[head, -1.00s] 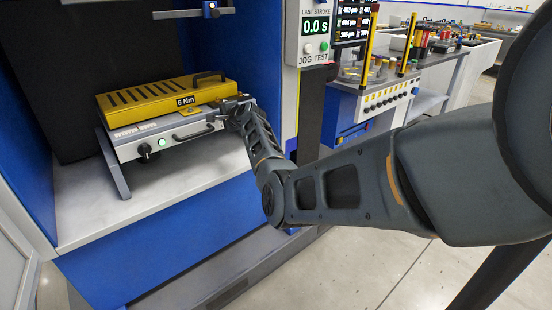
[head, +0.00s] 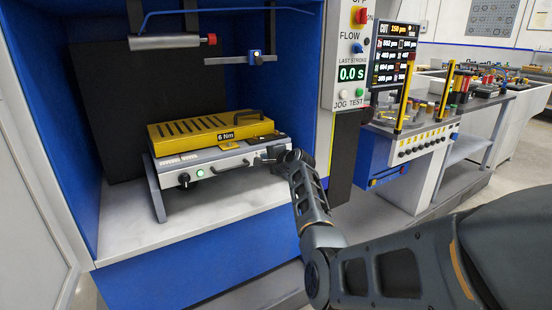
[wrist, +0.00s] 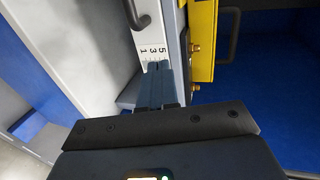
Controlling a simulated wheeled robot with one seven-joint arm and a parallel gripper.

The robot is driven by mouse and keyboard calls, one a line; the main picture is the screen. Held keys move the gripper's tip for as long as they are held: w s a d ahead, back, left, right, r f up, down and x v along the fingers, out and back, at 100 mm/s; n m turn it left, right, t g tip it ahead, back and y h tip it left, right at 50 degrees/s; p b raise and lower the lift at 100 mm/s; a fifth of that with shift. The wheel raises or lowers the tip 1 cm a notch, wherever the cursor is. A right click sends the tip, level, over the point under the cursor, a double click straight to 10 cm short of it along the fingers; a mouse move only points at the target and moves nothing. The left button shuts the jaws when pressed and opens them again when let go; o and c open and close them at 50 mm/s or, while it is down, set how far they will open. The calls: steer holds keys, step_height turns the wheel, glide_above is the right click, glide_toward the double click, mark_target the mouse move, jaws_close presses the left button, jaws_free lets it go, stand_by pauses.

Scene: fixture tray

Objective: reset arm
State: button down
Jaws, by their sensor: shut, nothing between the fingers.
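The fixture tray (head: 228,157) is a grey-white box with a green lit button and dark handles on its front. Its yellow slotted lid (head: 205,128), marked 6 Nm, lies flat on top. My gripper (head: 268,156) is at the front right end of the tray; its fingertips are small and dark there. In the wrist view my gripper's fingers (wrist: 158,72) are together and empty, close to the numbered white face (wrist: 152,38). The yellow lid (wrist: 203,40) stands to their right. I cannot tell whether the fingers touch the tray.
The tray stands on a pale shelf (head: 225,208) inside a blue cabinet. A hanging bar (head: 165,42) and a sliding bracket (head: 245,60) are above it. A control panel (head: 352,60) stands at the cabinet's right edge. A side bench (head: 410,140) is farther right.

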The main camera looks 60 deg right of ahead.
steer(key=v, duration=0.6)
steer(key=s+a+f+n+y, duration=0.1)
steer(key=s+a+f+n, duration=0.35)
steer(key=a, duration=0.55)
steer(key=s+a+f+n+p, duration=0.1)
steer(key=s+a+f+n, duration=0.3)
steer(key=a, duration=0.7)
steer(key=s+a+f+n+y, duration=0.1)
steer(key=s+a+f+n, duration=0.2)
steer(key=s+a+f, duration=0.5)
steer(key=s+a+r+n+t+y, duration=0.1)
steer(key=s+a+r+n+y, duration=0.2)
steer(key=s+a+r+n, duration=0.3)
steer(key=s+a+r+n+t+y, duration=0.1)
steer(key=s+a+r+n+y, duration=0.2)
steer(key=s+a+r+n, duration=0.4)
steer(key=s+a+r, duration=0.2)
steer(key=s+a, duration=0.1)
steer(key=a, duration=0.3)
steer(key=s+a+r+p, duration=0.1)
steer(key=s+a+r, duration=0.2)
steer(key=a, duration=0.3)
steer(key=shift+s+a+t, duration=0.3)
steer(key=shift+s+t, duration=0.1)
